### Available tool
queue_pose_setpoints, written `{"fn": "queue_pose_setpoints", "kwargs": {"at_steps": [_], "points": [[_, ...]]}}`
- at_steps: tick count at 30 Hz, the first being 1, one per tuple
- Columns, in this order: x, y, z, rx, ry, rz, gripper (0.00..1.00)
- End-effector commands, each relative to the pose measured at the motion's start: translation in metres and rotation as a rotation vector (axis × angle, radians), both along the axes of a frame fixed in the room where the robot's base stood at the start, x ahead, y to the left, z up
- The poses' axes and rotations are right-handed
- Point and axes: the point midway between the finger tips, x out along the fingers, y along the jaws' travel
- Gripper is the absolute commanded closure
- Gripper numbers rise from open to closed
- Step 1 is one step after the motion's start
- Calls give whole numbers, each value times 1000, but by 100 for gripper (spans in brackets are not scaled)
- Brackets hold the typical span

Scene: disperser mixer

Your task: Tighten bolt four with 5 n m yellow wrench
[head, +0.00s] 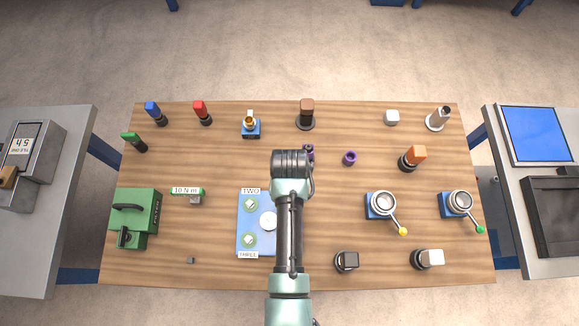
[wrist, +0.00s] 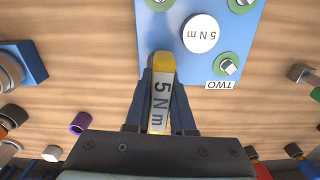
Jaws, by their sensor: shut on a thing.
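In the wrist view, my gripper (wrist: 161,95) is shut on the yellow wrench (wrist: 160,62), whose white label reads 5 N m. The wrench's yellow head overlaps the near edge of the blue plate (wrist: 185,65); whether it touches is unclear. The plate bears a white 5 N m disc (wrist: 201,33), bolts in green rings and a label TWO. An unlabelled bolt with a green ring (wrist: 158,3), perhaps bolt four, is cut off at the top edge. In the head view, my arm hides the right side of the plate (head: 262,248), the wrench and the fingers.
A wrench labelled 10 N m (head: 187,191) and a green case (head: 133,212) stand left of the plate. Two blue-based devices with levers (head: 383,206) (head: 460,204) stand right. Several coloured-handled tools line the table's back. Bare wood lies between arm and levers.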

Motion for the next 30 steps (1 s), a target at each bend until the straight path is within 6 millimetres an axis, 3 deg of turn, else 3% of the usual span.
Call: {"fn": "queue_pose_setpoints", "kwargs": {"at_steps": [10,23,30], "points": [[-1,0,2,-1,2,-354,100],[0,0,0,0,1,-420,100],[-1,0,2,-1,2,-666,100]]}}
